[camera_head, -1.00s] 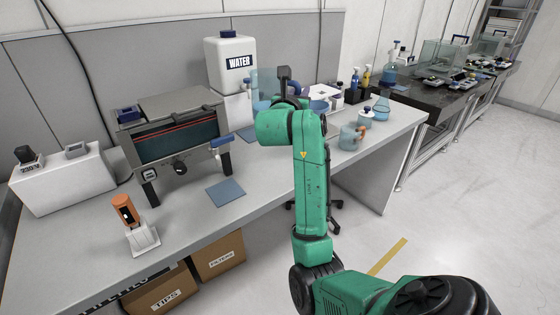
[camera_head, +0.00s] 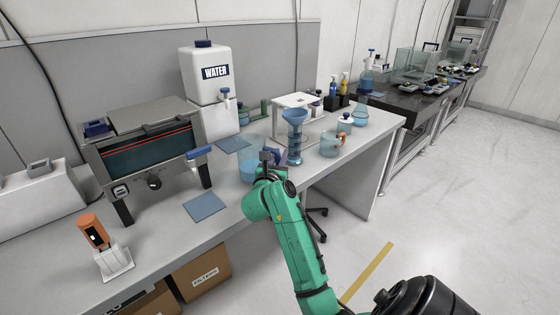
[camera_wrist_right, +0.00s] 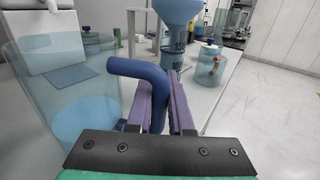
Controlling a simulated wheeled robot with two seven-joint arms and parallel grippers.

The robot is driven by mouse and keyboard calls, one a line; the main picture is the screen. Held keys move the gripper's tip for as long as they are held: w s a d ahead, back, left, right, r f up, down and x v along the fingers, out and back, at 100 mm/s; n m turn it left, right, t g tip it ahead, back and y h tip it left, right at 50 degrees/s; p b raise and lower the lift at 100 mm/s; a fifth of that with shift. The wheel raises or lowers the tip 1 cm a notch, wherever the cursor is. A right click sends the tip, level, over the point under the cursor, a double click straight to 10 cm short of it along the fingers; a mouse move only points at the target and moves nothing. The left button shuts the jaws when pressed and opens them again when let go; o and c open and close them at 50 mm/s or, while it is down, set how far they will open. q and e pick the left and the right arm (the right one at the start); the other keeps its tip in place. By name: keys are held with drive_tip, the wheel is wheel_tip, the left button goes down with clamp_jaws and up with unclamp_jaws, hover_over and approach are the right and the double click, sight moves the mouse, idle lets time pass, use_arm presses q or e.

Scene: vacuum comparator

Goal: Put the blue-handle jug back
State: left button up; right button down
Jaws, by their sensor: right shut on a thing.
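The clear jug (camera_head: 251,148) with a blue handle stands near the front edge of the bench, left of the funnel cylinder. My right gripper (camera_head: 268,158) is at its right side. In the right wrist view the jug (camera_wrist_right: 85,112) looks upright with pale blue water in it. The blue handle (camera_wrist_right: 135,68) passes between the purple fingers (camera_wrist_right: 163,103), which are shut on it. I cannot tell whether the jug's base touches the bench. My left gripper is not in view.
A blue funnel (camera_head: 295,117) sits on a cylinder close to the right. An orange-handled jug (camera_head: 330,146) stands farther right. Blue mats lie on the bench in front of the tank (camera_head: 206,207) and behind the jug (camera_head: 233,145). The WATER container (camera_head: 207,78) stands behind.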

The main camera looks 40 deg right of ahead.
drive_tip(key=shift+f, duration=0.55)
drive_tip(key=shift+f, duration=0.1)
drive_tip(key=c, duration=0.8)
unclamp_jaws()
drive_tip(key=b+v, duration=0.1)
drive_tip(key=v, duration=1.1)
